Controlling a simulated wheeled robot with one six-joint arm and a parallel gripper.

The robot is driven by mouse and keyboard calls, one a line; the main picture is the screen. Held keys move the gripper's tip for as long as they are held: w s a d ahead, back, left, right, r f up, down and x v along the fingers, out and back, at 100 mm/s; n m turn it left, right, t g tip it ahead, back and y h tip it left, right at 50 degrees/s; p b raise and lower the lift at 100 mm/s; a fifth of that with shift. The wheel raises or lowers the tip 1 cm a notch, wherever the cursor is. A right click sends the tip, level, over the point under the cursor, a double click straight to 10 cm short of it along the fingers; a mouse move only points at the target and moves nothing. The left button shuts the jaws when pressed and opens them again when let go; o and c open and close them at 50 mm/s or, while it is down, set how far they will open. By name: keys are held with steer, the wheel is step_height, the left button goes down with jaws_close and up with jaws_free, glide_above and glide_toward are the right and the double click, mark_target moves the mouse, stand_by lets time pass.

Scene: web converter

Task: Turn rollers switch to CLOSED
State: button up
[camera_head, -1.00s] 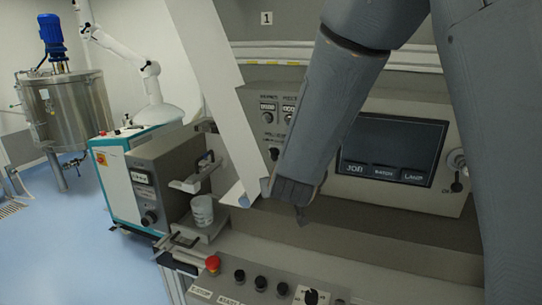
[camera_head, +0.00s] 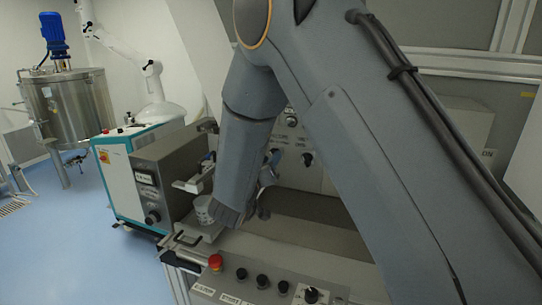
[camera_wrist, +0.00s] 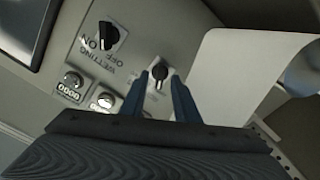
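In the wrist view, a small black rotary switch (camera_wrist: 159,72) on the grey panel shows between my fingertips; its label is not readable, so I cannot tell whether it is the rollers switch or what position it is in. My gripper (camera_wrist: 160,83) is open, with one dark finger on each side of that switch in the picture. I cannot tell whether the fingers touch it. A larger black knob (camera_wrist: 108,35) marked WETTING OFF ON sits to the left. In the head view my arm hides most of the panel, and the gripper (camera_head: 271,163) shows only partly.
Counters (camera_wrist: 72,82) and a dark screen (camera_wrist: 28,25) lie left on the panel. A white sheet-like part (camera_wrist: 245,75) stands close right of my fingers.

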steer(key=shift+x, duration=0.95)
steer(key=shift+c, duration=0.4)
jaws_close()
